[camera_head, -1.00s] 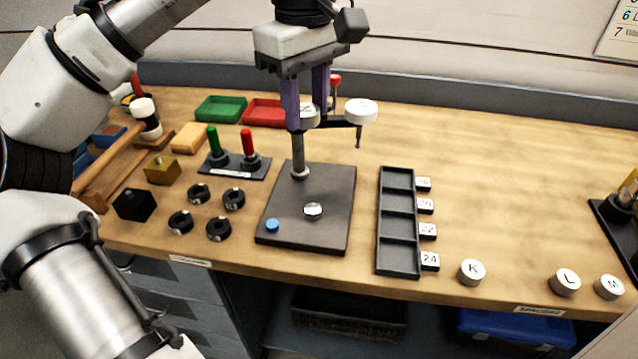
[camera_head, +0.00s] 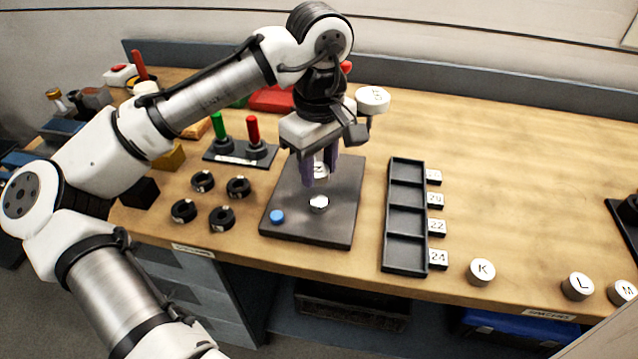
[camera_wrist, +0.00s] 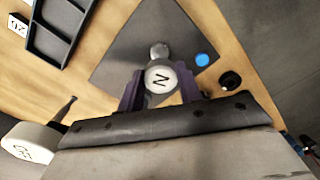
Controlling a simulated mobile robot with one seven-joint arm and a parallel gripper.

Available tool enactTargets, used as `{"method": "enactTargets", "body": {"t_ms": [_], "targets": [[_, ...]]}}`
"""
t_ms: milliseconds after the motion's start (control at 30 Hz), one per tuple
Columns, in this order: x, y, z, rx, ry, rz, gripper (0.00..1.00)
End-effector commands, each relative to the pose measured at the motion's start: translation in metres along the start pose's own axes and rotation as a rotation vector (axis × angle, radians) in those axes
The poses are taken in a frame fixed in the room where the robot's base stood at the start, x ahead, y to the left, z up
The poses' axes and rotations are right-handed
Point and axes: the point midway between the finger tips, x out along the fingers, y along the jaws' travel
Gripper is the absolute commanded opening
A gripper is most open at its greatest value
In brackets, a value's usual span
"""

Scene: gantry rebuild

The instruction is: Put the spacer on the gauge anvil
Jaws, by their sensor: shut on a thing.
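The spacer (camera_head: 320,171) is a white disc with a dark letter that reads as N or Z. My gripper (camera_head: 320,179) is shut on its sides, and the wrist view also shows the spacer (camera_wrist: 161,78) between the purple fingers. The gauge anvil (camera_head: 319,204) is a small pale round pad on the dark gauge plate (camera_head: 338,226). The spacer is held above the plate, apart from the anvil and slightly behind it in the head view. In the wrist view the spacer partly covers the anvil (camera_wrist: 159,49). The white gauge head (camera_head: 373,98) is behind my gripper.
A blue button (camera_head: 277,216) is on the plate's front left. Several black rings (camera_head: 184,211) lie left of it. A black compartment tray (camera_head: 405,255) stands to the right, with spacers K (camera_head: 481,271), L (camera_head: 577,286) and M (camera_head: 622,292) beyond. Red and green handles stand behind left.

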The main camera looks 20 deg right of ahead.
Motion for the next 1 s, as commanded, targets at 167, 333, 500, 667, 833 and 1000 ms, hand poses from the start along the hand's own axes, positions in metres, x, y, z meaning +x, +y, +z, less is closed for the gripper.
{"method": "enactTargets", "body": {"t_ms": [167, 333, 500, 667, 833, 1000], "targets": [[0.015, 0.0, 0.0, 0.0, 0.0, 0.0, 0.12], [0.041, 0.0, 0.0, -0.001, -0.002, -0.001, 0.12], [0.052, 0.0, 0.0, 0.001, 0.001, 0.0, 0.12], [0.052, 0.0, 0.0, 0.001, 0.001, 0.001, 0.12], [0.056, 0.0, 0.0, 0.001, -0.001, 0.0, 0.12], [0.056, 0.0, 0.0, 0.001, 0.0, 0.0, 0.52]]}}
